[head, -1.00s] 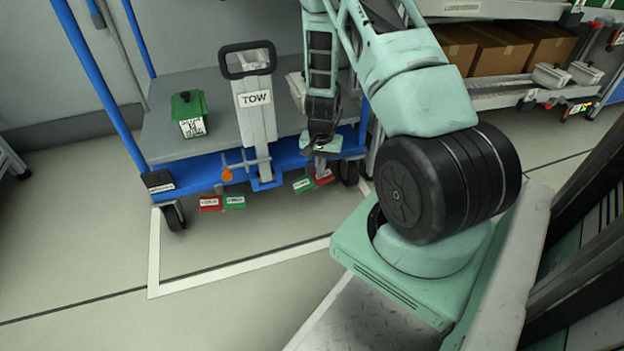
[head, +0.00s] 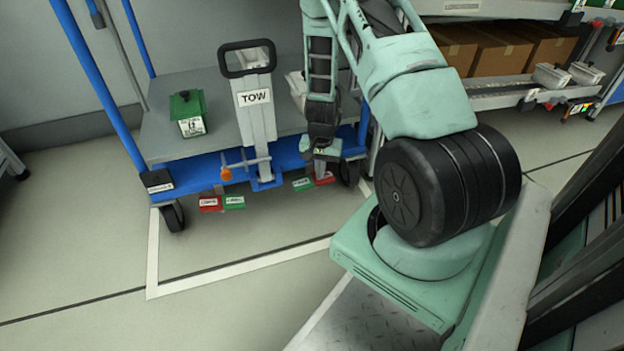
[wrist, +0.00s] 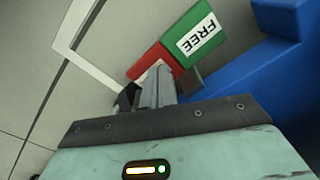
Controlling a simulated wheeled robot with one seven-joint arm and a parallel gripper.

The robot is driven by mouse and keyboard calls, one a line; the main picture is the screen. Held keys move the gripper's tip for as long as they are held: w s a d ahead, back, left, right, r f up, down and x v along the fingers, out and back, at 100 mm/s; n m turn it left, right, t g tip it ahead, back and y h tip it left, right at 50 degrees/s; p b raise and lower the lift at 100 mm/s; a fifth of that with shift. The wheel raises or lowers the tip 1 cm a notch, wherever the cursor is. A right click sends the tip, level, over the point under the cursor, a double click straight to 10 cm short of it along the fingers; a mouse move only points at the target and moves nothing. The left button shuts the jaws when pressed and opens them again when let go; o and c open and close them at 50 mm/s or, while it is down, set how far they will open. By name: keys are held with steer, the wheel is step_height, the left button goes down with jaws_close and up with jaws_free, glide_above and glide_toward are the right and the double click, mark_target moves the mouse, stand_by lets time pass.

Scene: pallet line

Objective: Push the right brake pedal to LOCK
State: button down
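The right brake pedal has a green half (head: 303,184) and a red half (head: 326,179), low under the cart's front edge, and looks nearly level. In the wrist view the green half (wrist: 198,40) reads FREE; the red half (wrist: 150,60) is partly covered by my gripper, so its label is hidden. My gripper (head: 320,170) points down over the red half. In the wrist view my gripper's fingers (wrist: 156,82) look shut together, with nothing between them, and their tips are at the red half. They appear to touch it.
The blue cart frame (head: 205,170) carries a grey deck with a green box (head: 187,112) and a TOW handle (head: 255,100). A left red-and-green pedal (head: 210,203) and an orange knob (head: 226,174) are to the left. A caster (head: 349,172) stands close right of the pedal.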

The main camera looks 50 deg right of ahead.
steer(key=shift+f, duration=0.3)
steer(key=shift+r, duration=0.1)
step_height(320, 180, up, 7)
steer(key=p, duration=0.6)
steer(key=shift+p, duration=0.4)
